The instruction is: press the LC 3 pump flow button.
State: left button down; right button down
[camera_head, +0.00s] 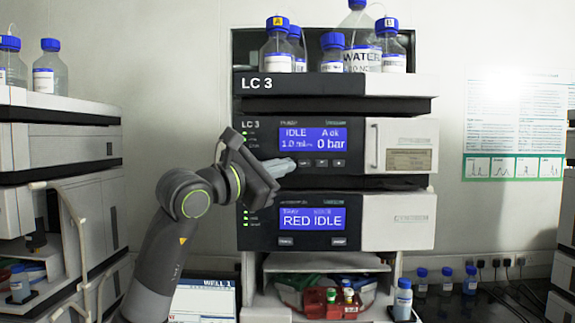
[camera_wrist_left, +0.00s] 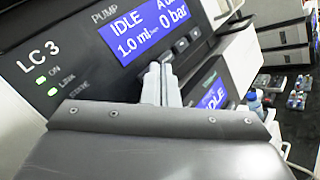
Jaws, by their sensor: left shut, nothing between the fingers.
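The LC 3 pump module (camera_head: 260,140) has a dark front with a blue display (camera_head: 313,139) reading IDLE and 0 bar. It also shows in the wrist view as a blue display (camera_wrist_left: 150,30). A row of small buttons sits under the display; the leftmost button (camera_head: 304,162) is right by my fingertips. My left gripper (camera_head: 292,164) is shut and empty, its pale fingers pointing at the button row. In the wrist view, the gripper (camera_wrist_left: 162,70) covers the left end of that row, and the other buttons (camera_wrist_left: 181,48) show to its right. I cannot tell whether the tips touch the panel.
Below is a second module with a RED IDLE display (camera_head: 312,217). Blue-capped bottles (camera_head: 278,50) stand on top of the stack. A red rack (camera_head: 330,303) sits in the open bay at the bottom. Another stack (camera_head: 70,150) stands at left.

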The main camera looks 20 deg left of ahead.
pick_arm(q)
jog(key=shift+w+a, duration=0.1)
jog(key=shift+w, duration=0.25)
dwell(0.7)
dwell(0.4)
jog(key=shift+s+d+b, duration=0.25)
jog(key=shift+s+b, duration=0.2)
jog(key=shift+s, duration=0.35)
jog(key=s+b, duration=0.1)
jog(key=s, duration=0.1)
jog(key=s+d+b, duration=0.1)
jog(key=s, duration=0.1)
jog(key=shift+s+d, duration=0.2)
jog(key=shift+s, duration=0.2)
dwell(0.4)
